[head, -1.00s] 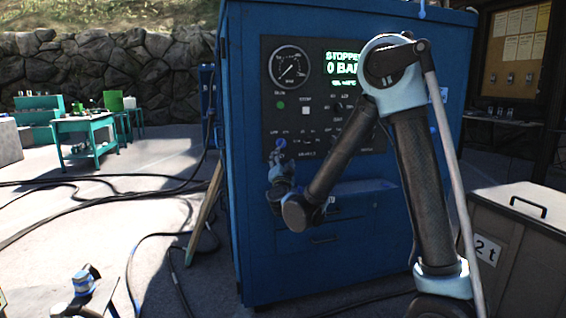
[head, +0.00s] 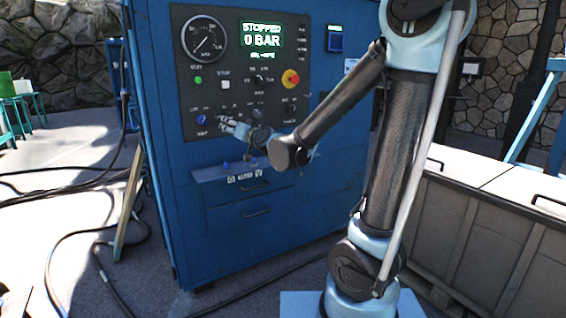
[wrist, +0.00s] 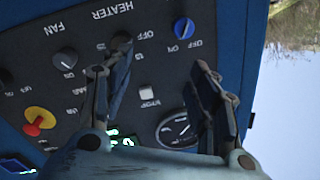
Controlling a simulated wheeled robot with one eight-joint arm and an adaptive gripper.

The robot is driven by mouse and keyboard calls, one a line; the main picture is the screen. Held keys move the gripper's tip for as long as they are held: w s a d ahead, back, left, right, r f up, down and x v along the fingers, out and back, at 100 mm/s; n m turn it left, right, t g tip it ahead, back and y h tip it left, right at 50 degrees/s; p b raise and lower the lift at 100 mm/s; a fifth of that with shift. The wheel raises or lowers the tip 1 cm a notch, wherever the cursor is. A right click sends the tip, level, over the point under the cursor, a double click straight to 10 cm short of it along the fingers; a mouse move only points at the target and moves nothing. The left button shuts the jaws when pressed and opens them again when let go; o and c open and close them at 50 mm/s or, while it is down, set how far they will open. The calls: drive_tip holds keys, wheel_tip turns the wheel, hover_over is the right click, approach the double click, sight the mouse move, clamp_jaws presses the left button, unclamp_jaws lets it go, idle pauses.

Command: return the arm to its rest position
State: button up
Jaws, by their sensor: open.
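My arm (head: 395,150) reaches up and then down and left across the front of a blue cabinet (head: 330,200). My gripper (head: 222,121) is in front of the lower part of the black control panel (head: 290,88), just right of a blue knob (head: 202,119). In the wrist view my gripper (wrist: 162,58) has its two fingers spread, with nothing between them but the panel behind. The blue knob shows beyond the fingertips there (wrist: 183,28). I cannot judge the exact gap between fingers and panel.
The panel has a gauge (head: 205,39), a display (head: 262,38) reading STOPPED 0 BAR, and a red-and-yellow knob (head: 290,78). A narrow ledge (head: 215,173) juts out below it. A lidded bin (head: 480,220) stands at the right. Black cables (head: 60,240) lie on the left floor.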

drive_tip(key=s+d+f+g+h, duration=0.2)
drive_tip(key=s+d+f, duration=0.25)
drive_tip(key=d, duration=0.25)
drive_tip(key=s+d+f+n+g+h, duration=0.1)
drive_tip(key=s+d+f+g+h, duration=0.1)
drive_tip(key=s+d+f, duration=0.45)
drive_tip(key=s+d+f+g+h, duration=0.1)
drive_tip(key=d+f+g+h, duration=0.15)
drive_tip(key=d, duration=0.55)
drive_tip(key=s+d+f+m+g+h, duration=0.1)
drive_tip(key=s+d+f+g+h, duration=0.1)
drive_tip(key=s+d+f, duration=0.3)
drive_tip(key=s+d+f+m+g+h, duration=0.2)
drive_tip(key=s+d+f+g, duration=0.2)
drive_tip(key=s+d, duration=0.7)
drive_tip(key=s+f, duration=0.2)
drive_tip(key=s, duration=0.1)
drive_tip(key=shift+d+h, duration=0.1)
drive_tip(key=shift+h, duration=0.15)
drive_tip(key=shift+w+f, duration=0.15)
drive_tip(key=shift+w, duration=0.25)
